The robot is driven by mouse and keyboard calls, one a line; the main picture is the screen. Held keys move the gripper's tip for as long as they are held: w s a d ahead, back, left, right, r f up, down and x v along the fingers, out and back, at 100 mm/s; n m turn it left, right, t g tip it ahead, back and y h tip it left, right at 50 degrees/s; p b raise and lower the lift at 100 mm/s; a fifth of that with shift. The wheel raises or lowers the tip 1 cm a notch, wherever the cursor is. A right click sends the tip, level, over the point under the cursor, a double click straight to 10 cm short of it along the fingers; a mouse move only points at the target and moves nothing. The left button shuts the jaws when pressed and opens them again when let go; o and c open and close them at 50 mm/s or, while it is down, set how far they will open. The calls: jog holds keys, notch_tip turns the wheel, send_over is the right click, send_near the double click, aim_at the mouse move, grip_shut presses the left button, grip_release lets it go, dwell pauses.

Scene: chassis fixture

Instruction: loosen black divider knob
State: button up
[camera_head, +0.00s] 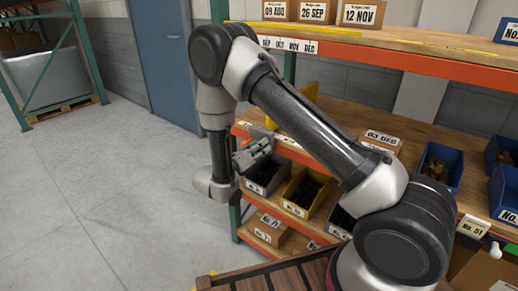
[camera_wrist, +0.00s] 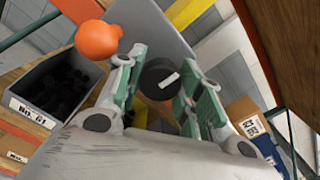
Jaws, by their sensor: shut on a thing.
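The black divider knob (camera_wrist: 160,80) is round and dark with a white mark on its face. It shows between the green-padded fingers of my gripper (camera_wrist: 163,76) in the wrist view. The fingers are shut on it, one on each side. Behind the knob is a grey plate (camera_wrist: 155,28), tilted in the picture. An orange ball-shaped knob (camera_wrist: 98,38) is just left of the left finger. In the head view my gripper (camera_head: 254,153) is at the left end of the shelf rack. The black knob cannot be made out there.
A grey bin (camera_wrist: 40,113) of dark parts is left of the gripper in the wrist view. In the head view, a yellow bin (camera_head: 291,208) stands on the rack, with blue bins (camera_head: 453,157) farther right. A green rack post (camera_head: 235,217) is near my arm. Open floor (camera_head: 110,190) lies left.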

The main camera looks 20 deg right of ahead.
jog(key=shift+n, duration=0.4)
jog(key=o, duration=1)
jog(key=shift+o, duration=0.2)
